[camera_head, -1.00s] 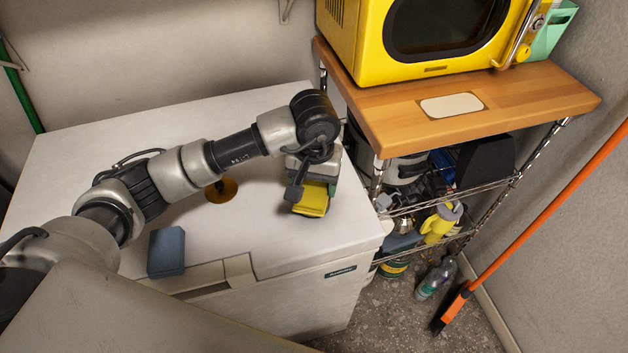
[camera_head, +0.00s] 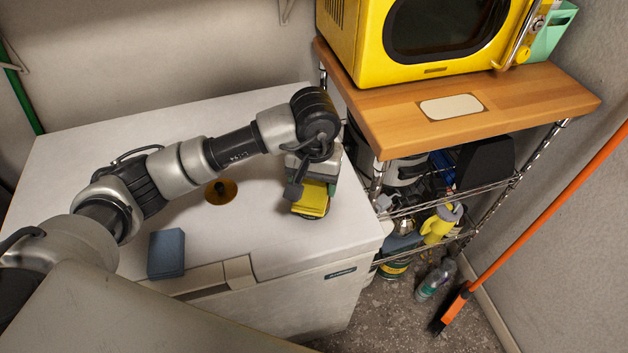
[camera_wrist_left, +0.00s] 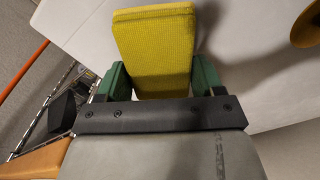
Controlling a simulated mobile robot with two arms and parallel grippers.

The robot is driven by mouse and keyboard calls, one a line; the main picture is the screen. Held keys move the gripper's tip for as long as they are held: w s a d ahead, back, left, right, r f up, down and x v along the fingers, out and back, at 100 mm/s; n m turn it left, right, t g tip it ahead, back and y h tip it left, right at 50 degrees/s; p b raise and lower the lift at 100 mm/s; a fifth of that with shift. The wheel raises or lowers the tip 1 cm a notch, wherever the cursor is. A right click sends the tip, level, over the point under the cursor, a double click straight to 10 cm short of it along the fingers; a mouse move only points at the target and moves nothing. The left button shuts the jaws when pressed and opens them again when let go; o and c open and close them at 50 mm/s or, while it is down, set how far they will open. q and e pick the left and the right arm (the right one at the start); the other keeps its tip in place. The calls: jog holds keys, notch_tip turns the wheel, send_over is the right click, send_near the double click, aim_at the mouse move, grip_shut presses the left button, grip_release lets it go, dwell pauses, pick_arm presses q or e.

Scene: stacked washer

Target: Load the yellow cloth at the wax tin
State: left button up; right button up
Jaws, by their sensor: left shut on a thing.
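The yellow cloth (camera_head: 312,204), a folded pad, is held by my left gripper (camera_head: 314,186) over the right part of the white chest lid. The left wrist view shows the cloth (camera_wrist_left: 153,45) between the green fingers of the gripper (camera_wrist_left: 160,78), which is shut on it. Whether the cloth touches the lid is hard to tell. The likely wax tin (camera_head: 212,194), a round amber disc with a dark knob, sits on the lid left of the gripper, apart from the cloth. Part of it shows in the left wrist view (camera_wrist_left: 306,27). My right gripper is not in view.
A blue pad (camera_head: 166,254) lies near the lid's front edge. A wooden-topped rack (camera_head: 530,100) with a yellow microwave (camera_head: 365,55) stands close on the right. The white lid (camera_head: 95,155) is bare behind my arm. An orange broom (camera_head: 545,205) leans at far right.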

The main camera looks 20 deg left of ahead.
aim_at(313, 183)
pick_arm(q)
jog(key=shift+r+p, duration=0.9)
jog(key=shift+r, duration=2.15)
